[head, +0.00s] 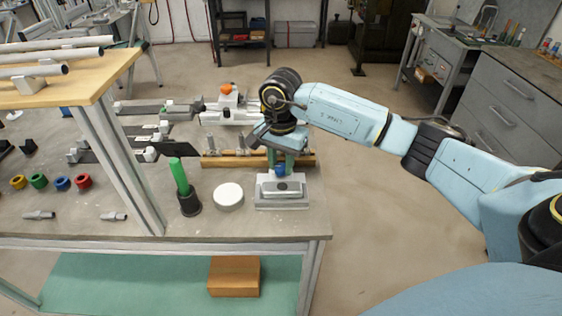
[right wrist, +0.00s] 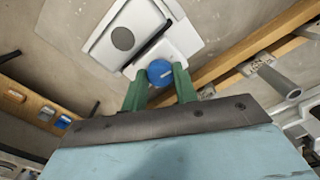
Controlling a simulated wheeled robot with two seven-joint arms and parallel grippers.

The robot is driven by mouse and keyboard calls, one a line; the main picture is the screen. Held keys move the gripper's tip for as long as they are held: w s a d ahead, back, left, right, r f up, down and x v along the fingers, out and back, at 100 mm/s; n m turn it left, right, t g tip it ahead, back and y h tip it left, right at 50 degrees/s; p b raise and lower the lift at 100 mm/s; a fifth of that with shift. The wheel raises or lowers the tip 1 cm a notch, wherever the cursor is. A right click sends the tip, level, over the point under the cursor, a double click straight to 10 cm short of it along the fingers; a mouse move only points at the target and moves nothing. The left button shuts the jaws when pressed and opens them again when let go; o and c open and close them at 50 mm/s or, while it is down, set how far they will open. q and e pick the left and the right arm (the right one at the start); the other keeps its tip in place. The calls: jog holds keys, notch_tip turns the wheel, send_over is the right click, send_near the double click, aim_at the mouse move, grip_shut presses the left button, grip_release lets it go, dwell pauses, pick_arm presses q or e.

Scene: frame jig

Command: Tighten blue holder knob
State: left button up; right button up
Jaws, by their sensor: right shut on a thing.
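The blue holder knob (right wrist: 159,73) sits at one end of the grey and white holder (right wrist: 112,22) in the right wrist view. In the head view the knob (head: 281,169) shows just behind the holder (head: 282,203), low between the green fingers. My right gripper (right wrist: 158,84) comes down from above and is shut on the knob, with one green finger on each side. The fingers also show in the head view (head: 280,160). A light mark lies across the knob's top. My left gripper is not in view.
A wooden rail (head: 225,160) with upright pegs runs just behind the holder. A white disc (head: 228,195) and a green-handled tool in a black cup (head: 189,203) stand to its left. Coloured rings (head: 62,183) lie further left. The table's right edge is close to the holder.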

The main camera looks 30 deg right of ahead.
jog(key=m, duration=0.6)
jog(key=shift+m, duration=0.4)
jog(key=m, duration=0.6)
jog(key=shift+r, duration=0.1)
jog(key=m+p, duration=0.1)
jog(key=m, duration=0.3)
jog(key=shift+m, duration=0.3)
jog(key=shift+m+p, duration=0.35)
jog(key=shift+m, duration=1.35)
jog(key=o, duration=1)
